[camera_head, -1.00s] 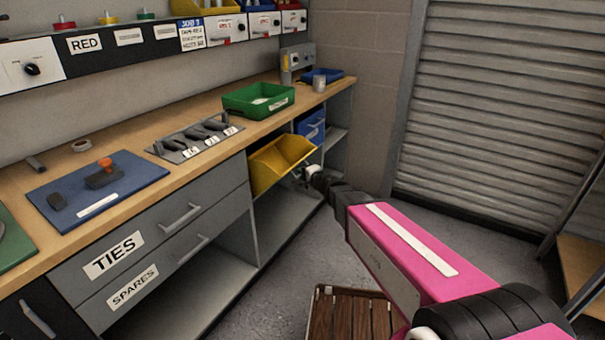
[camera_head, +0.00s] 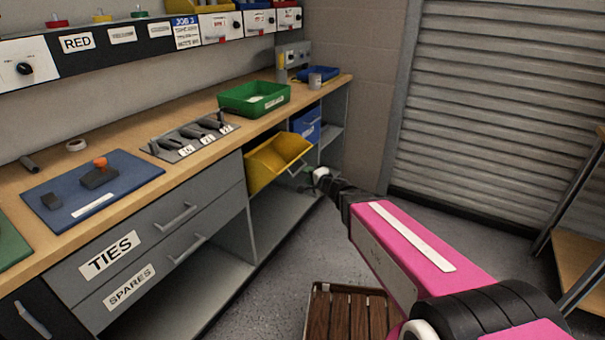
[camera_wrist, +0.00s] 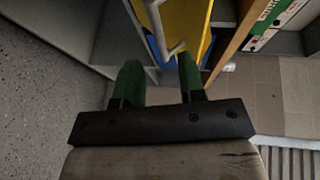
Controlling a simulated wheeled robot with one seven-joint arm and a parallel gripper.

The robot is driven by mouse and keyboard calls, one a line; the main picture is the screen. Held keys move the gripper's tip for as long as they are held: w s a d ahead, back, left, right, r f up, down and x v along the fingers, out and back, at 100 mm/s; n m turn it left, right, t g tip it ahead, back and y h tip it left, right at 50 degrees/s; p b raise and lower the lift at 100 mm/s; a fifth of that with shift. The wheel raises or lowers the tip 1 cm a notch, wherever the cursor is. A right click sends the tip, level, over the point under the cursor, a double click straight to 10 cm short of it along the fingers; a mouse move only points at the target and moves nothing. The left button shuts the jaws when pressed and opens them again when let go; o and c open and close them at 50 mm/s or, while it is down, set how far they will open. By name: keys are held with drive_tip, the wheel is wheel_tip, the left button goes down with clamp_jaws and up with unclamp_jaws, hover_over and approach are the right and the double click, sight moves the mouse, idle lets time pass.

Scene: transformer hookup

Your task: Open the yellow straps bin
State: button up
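The yellow bin (camera_head: 262,170) sits under the worktop, right of the drawers. It is tipped forward out of its opening, with its inside showing from above. Its pale handle (camera_head: 298,167) is on its front. In the wrist view the yellow bin (camera_wrist: 188,22) and its handle (camera_wrist: 158,28) lie just ahead of my gripper (camera_wrist: 160,80). The two green fingers are apart with nothing gripped between them. In the head view my gripper (camera_head: 322,178) is just right of the bin's handle, and its fingers are too small to make out.
A blue bin (camera_head: 307,125) is beyond the yellow one. Grey drawers marked TIES (camera_head: 110,255) and SPARES (camera_head: 130,288) are at the left. A green tray (camera_head: 253,98) stands on the worktop. A slatted wooden platform (camera_head: 345,315) is on the floor below my arm.

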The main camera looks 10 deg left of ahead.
drive_tip(key=shift+v, duration=1.95)
